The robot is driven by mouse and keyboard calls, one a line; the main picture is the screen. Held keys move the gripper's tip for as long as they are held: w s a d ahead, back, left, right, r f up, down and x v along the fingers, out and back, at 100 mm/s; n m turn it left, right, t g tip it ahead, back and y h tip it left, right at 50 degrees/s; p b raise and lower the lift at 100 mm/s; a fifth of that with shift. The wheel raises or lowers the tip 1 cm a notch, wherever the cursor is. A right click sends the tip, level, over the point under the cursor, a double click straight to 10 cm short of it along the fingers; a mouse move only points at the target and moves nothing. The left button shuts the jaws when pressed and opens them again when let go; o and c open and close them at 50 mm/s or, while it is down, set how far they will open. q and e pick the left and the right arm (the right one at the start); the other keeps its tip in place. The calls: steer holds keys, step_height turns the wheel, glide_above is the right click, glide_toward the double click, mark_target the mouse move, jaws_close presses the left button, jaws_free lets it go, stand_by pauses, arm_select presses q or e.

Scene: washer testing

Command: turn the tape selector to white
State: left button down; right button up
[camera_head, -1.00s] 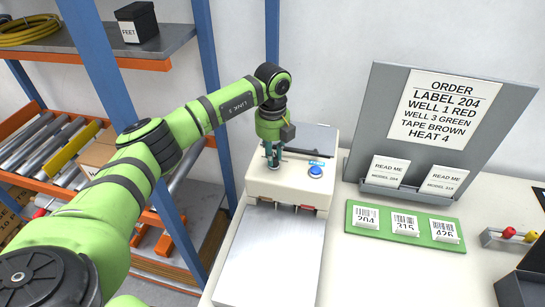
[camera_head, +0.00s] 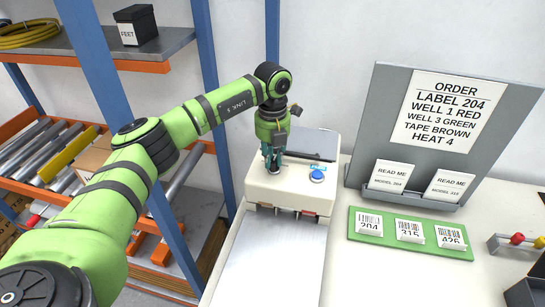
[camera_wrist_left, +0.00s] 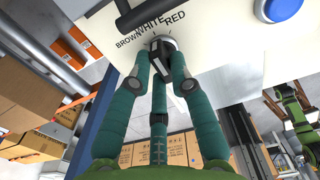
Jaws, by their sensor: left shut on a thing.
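The tape selector is a small dark and silver knob (camera_wrist_left: 163,46) on the cream machine (camera_head: 258,182). The words BROWN, WHITE and RED are printed in an arc around it in the left wrist view. My left gripper (camera_head: 272,170) points down onto the machine's top. In the left wrist view its teal fingers (camera_wrist_left: 160,58) are closed around the knob. The fingers partly cover the knob, and I cannot tell for sure which word it points at. In the head view the knob is hidden by the fingers. My right gripper is not in view.
A blue button (camera_head: 317,175) sits just right of the gripper on the machine. A dark bar (camera_wrist_left: 140,12) lies close beyond the words. A grey order board (camera_head: 437,130) and a green label tray (camera_head: 395,244) stand right. A blue-post shelf (camera_head: 205,80) is left.

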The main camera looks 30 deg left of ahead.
arm_select(q)
steer(key=c, duration=1.1)
jaws_free()
step_height(320, 180, up, 12)
steer(key=shift+r, duration=0.1)
